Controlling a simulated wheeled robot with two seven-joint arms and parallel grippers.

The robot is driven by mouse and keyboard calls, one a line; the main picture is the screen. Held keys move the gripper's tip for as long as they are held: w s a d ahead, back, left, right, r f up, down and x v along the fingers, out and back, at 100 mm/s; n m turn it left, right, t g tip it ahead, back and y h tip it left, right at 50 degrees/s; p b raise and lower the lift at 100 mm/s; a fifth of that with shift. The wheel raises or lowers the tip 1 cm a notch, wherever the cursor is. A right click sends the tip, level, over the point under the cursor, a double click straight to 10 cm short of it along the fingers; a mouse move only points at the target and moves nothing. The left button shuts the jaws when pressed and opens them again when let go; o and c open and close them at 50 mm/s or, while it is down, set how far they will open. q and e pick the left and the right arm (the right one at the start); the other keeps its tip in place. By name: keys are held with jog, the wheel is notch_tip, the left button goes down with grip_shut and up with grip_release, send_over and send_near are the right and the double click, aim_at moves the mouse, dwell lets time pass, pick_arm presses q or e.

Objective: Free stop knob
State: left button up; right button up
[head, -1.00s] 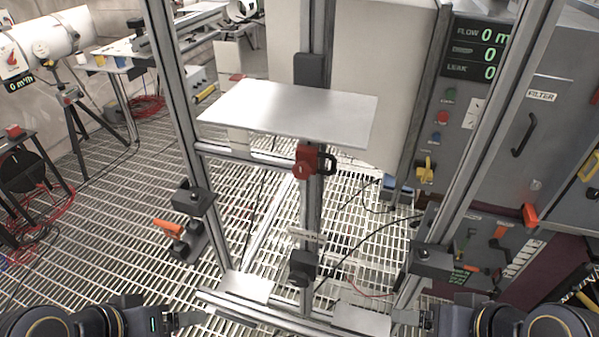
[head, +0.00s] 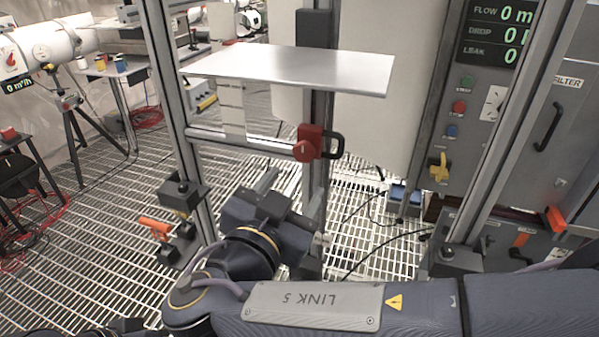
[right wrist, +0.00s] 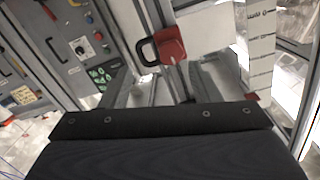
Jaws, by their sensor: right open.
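A red block (head: 307,144) with a white mark and a black loop handle (head: 332,146) sits on the centre post, below a flat metal plate (head: 290,68). I take it to be the stop knob. In the right wrist view the red block (right wrist: 170,46) is at the upper middle, with its loop on the left. My right gripper (head: 292,208) is open, below the red block and apart from it. Nothing shows between its fingers. My left gripper's fingers are not visible; only dark arm parts show at the bottom left of the head view.
Upright metal posts (head: 172,120) flank the plate. Several cables lie on the grating floor.

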aim_at(303, 155)
jog(key=shift+t, duration=0.4)
jog(key=x, duration=0.3)
jog(key=a+p+x, duration=0.1)
jog(key=x, duration=0.3)
jog(key=shift+w+a+r+p, duration=0.15)
jog(key=shift+w+r+p, duration=0.05)
jog(key=shift+p, duration=0.1)
jog(key=c, duration=1)
jog(key=shift+f+b, duration=0.15)
jog(key=shift+b, duration=0.45)
jog(key=n+b, duration=0.3)
jog(key=b, duration=0.3)
jog(key=shift+f, duration=0.2)
jog(key=n+b, duration=0.1)
jog(key=n, duration=0.2)
jog(key=shift+r, duration=0.2)
jog(key=n+b, duration=0.1)
jog(key=n, duration=0.1)
jog(key=shift+r+n, duration=0.1)
jog(key=shift+n, duration=0.3)
jog(key=n, duration=0.3)
jog(key=shift+r+n, duration=0.1)
jog(key=shift+n, duration=0.2)
jog(key=n+p, duration=0.1)
jog(key=n, duration=0.2)
jog(key=shift+n+p, duration=0.75)
jog(key=shift+n, duration=1.35)
